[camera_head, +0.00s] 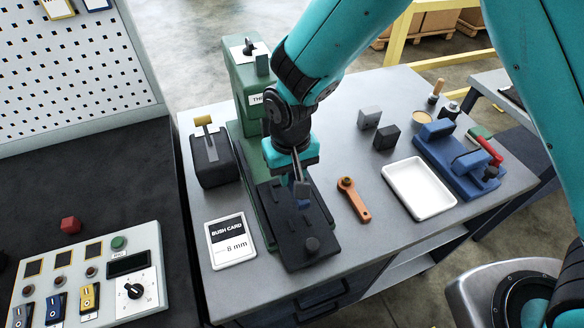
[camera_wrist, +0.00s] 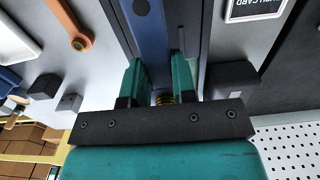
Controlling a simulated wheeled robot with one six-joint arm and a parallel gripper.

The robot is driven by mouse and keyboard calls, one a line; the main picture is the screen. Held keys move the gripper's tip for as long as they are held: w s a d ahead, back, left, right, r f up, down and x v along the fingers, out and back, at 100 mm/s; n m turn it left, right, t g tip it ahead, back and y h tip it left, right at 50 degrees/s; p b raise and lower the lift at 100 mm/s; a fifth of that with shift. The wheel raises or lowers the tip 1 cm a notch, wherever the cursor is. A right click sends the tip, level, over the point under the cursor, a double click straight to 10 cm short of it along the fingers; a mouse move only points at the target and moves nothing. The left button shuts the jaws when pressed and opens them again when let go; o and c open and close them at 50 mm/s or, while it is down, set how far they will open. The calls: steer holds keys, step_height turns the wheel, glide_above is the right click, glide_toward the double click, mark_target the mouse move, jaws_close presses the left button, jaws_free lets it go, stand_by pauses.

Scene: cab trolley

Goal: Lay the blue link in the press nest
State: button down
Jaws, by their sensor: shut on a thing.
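My gripper (camera_head: 301,186) is over the black bed of the green press (camera_head: 245,95). It is shut on the blue link (camera_wrist: 152,35), which runs away from between the teal fingers (camera_wrist: 160,80) in the wrist view. In the head view only a small blue piece of the link (camera_head: 304,203) shows below the gripper. The press nest is on the black bed (camera_head: 295,245), mostly hidden by my gripper. I cannot tell whether the link touches the nest or is just above it.
An orange link (camera_head: 353,200) lies right of the press. Beyond it are a white tray (camera_head: 418,188), a blue fixture with a red handle (camera_head: 455,160) and two small blocks (camera_head: 386,137). A bush card (camera_head: 231,240) reading 8 mm lies left. A black device (camera_head: 211,155) stands behind the card.

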mark_target(291, 205)
steer(key=shift+f+b, duration=3.15)
steer(key=shift+f, duration=1.35)
steer(key=shift+f, duration=0.25)
steer(key=c, duration=0.8)
jaws_free()
steer(key=shift+c, duration=0.2)
step_height(291, 205, up, 18)
steer(key=b, duration=0.2)
steer(key=shift+f+b, duration=0.25)
steer(key=shift+b, duration=0.1)
steer(key=s+d+r+n+y, duration=0.2)
steer(key=s+d, duration=0.4)
steer(key=s, duration=0.2)
steer(key=s+d+r+n+y, duration=0.2)
steer(key=s+d, duration=0.3)
steer(key=s, duration=0.3)
steer(key=shift+s+d+r, duration=0.2)
steer(key=shift+d+r, duration=0.15)
steer(key=shift+r, duration=0.25)
